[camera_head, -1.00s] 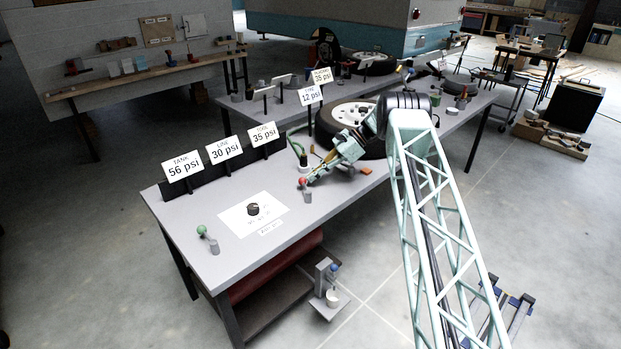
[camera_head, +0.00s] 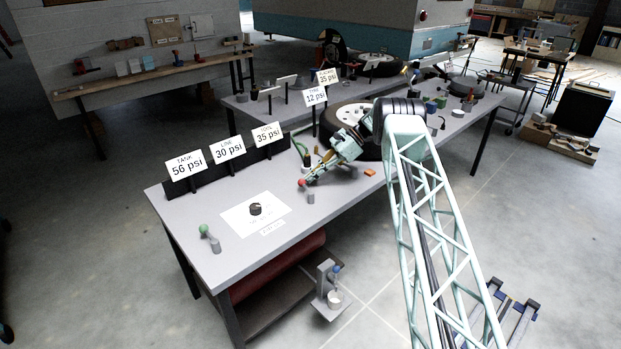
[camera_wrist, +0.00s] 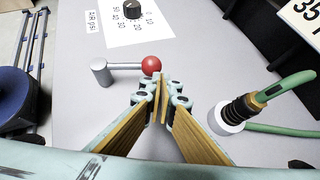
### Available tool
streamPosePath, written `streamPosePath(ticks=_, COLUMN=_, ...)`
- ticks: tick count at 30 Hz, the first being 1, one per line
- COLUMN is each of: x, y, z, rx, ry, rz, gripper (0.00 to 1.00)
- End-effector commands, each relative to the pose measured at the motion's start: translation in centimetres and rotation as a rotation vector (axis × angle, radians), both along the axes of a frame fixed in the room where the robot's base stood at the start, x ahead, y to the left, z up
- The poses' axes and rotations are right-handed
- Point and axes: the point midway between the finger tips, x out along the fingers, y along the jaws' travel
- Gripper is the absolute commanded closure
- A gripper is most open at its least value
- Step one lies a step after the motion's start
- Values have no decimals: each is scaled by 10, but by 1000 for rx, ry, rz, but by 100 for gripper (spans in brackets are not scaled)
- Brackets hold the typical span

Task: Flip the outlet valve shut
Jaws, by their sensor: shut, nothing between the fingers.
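A red-knobbed lever valve (camera_head: 302,183) stands on the grey workbench, with a short grey post (camera_head: 310,196). In the wrist view its red ball (camera_wrist: 151,65) is at the end of a grey arm running sideways from the post (camera_wrist: 100,72). My gripper (camera_head: 308,180) is shut and empty. Its fingertips (camera_wrist: 160,95) are right at the red ball; I cannot tell whether they touch. A similar green-knobbed lever (camera_head: 203,229) stands at the bench's near left. No label shows which lever is the outlet.
A black dial (camera_head: 255,209) on a white sheet lies between the levers. A green hose with a brass fitting (camera_wrist: 240,108) stands right of my gripper. A wheel (camera_head: 345,118) lies behind my gripper.

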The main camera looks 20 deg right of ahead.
Motion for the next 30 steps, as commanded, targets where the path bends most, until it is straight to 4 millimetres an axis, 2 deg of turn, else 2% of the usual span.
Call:
streamPosePath(ticks=15, x=3, y=18, z=0, rx=0, ry=-1, rz=-14, gripper=100)
streamPosePath(ticks=30, x=3, y=21, z=0, rx=0, ry=-1, rz=-15, gripper=100)
